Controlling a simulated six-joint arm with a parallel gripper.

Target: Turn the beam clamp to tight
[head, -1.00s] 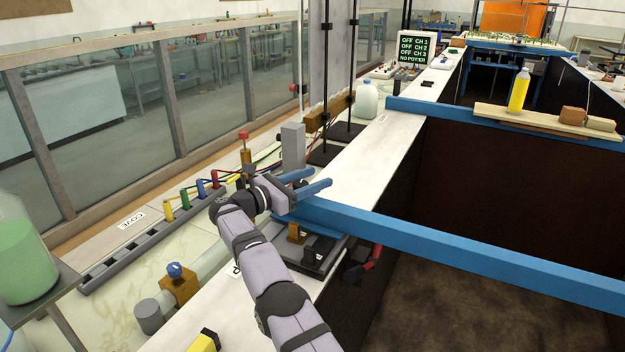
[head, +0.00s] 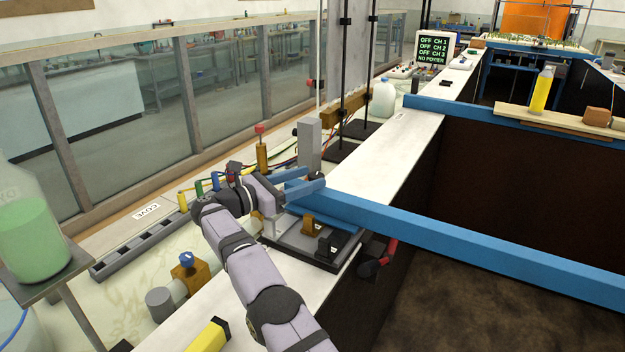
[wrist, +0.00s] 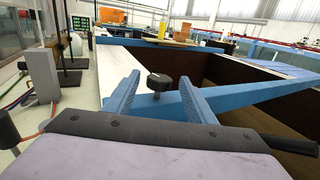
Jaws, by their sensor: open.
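A black lobed knob (wrist: 158,82) on a short stem stands upright at the blue beam (wrist: 215,100), and looks like the beam clamp. In the wrist view it appears between my two blue fingers, with a gap on each side. In the head view only a small dark part of the knob (head: 315,176) shows between the fingers, over the near end of the blue beam (head: 450,238). My gripper (head: 316,180) is open and empty; it also shows in the wrist view (wrist: 160,79). I cannot tell how tight the clamp is.
A grey post (head: 309,143) stands just behind my fingers. A red-tipped brass fitting (head: 262,150) and coloured plugs are to the left. A red-handled part (head: 380,257) hangs below the beam. A bottle of green liquid (head: 32,225) stands at left.

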